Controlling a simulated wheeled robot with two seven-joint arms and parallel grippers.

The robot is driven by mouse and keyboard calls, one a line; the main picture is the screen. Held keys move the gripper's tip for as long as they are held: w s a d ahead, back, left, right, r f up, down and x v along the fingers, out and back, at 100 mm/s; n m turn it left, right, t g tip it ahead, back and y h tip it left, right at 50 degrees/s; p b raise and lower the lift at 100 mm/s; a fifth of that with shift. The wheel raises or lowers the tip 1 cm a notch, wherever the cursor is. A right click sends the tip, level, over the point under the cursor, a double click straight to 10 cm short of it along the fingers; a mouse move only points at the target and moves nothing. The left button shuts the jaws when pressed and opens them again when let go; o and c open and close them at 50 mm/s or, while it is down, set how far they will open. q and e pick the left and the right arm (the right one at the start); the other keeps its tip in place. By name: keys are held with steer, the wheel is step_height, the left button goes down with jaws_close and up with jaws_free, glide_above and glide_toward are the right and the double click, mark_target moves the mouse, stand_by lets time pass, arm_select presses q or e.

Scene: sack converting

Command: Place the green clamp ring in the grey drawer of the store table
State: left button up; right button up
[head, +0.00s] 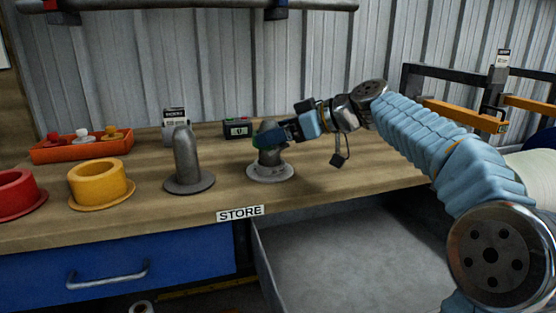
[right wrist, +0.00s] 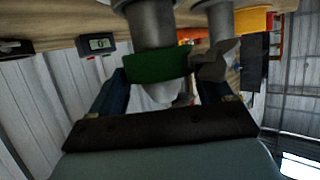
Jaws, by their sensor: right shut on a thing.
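The green clamp ring (right wrist: 157,67) shows in the right wrist view around the rounded end of a grey post. In the head view only a little of its green (head: 267,128) shows at the top of the short grey post (head: 270,157), which stands on a round flange on the store table (head: 330,166). My right gripper (head: 277,136) is at the post top, shut on the ring; its fingers (right wrist: 160,85) are either side of it. The grey drawer (head: 345,255) stands open below the table's front edge, its visible floor bare. My left gripper is not in view.
A taller grey post (head: 187,160) stands left of the held ring. Yellow (head: 100,182) and red (head: 15,192) flanged collars and an orange tray (head: 82,148) are further left. A small display box (head: 237,128) stands behind. A blue drawer (head: 120,268) is shut beside the grey one.

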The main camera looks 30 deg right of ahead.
steer(key=shift+f+b, duration=1.8)
steer(key=shift+f, duration=0.35)
steer(key=o, duration=1.4)
steer(key=shift+r, duration=0.1)
steer(key=p+v, duration=0.1)
steer(key=v, duration=1.2)
steer(key=shift+s+r, duration=0.3)
steer(key=shift+r, duration=0.1)
steer(key=shift+r, duration=0.1)
